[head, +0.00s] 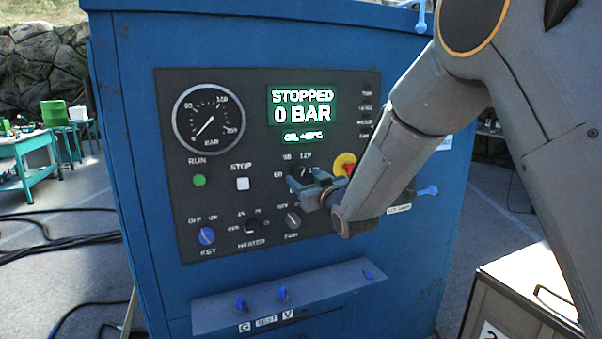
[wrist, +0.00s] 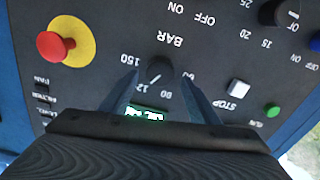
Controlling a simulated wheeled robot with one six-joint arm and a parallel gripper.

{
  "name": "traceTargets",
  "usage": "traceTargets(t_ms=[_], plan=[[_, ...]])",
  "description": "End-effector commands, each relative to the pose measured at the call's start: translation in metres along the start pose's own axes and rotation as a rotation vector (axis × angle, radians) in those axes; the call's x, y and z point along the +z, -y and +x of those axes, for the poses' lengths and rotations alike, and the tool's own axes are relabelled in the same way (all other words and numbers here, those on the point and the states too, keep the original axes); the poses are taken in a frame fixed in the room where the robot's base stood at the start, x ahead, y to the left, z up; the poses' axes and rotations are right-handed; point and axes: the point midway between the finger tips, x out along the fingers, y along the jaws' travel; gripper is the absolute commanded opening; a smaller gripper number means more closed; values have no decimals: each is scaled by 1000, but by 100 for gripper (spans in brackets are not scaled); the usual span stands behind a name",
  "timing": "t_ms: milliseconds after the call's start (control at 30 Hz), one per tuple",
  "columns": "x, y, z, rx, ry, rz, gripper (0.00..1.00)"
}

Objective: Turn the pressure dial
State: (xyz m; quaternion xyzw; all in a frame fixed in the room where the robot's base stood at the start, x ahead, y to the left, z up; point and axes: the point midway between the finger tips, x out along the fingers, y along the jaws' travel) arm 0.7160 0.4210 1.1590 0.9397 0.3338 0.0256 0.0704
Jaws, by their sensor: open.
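The pressure dial (wrist: 158,69) is a dark round knob on the black panel, with BAR and numbers printed around it. In the wrist view, which is upside down, it shows between the fingertips of my gripper (wrist: 162,77). The two fingers are apart, one on each side of the dial; I cannot tell whether they touch it. In the head view my gripper (head: 311,193) is in front of the panel and partly hides the dial (head: 303,171). The display (head: 303,107) reads STOPPED, 0 BAR. The round gauge (head: 209,119) has its needle at the low end.
A red emergency stop on a yellow plate (wrist: 80,40) is beside the dial, largely behind my arm in the head view. The green RUN button (head: 199,180), white STOP button (head: 242,184), blue KEY knob (head: 207,236), HEATER knob (head: 251,227) and FAN knob (head: 292,220) surround it.

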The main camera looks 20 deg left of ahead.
Motion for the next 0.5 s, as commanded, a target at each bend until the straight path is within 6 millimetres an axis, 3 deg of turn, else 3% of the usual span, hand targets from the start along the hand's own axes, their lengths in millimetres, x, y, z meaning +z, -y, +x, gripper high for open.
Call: traceTargets(t_ms=[200, 500], plan=[[0, 0, 26, -1, 1, 1, 55], [0, 0, 33, 0, 1, 1, 55]])
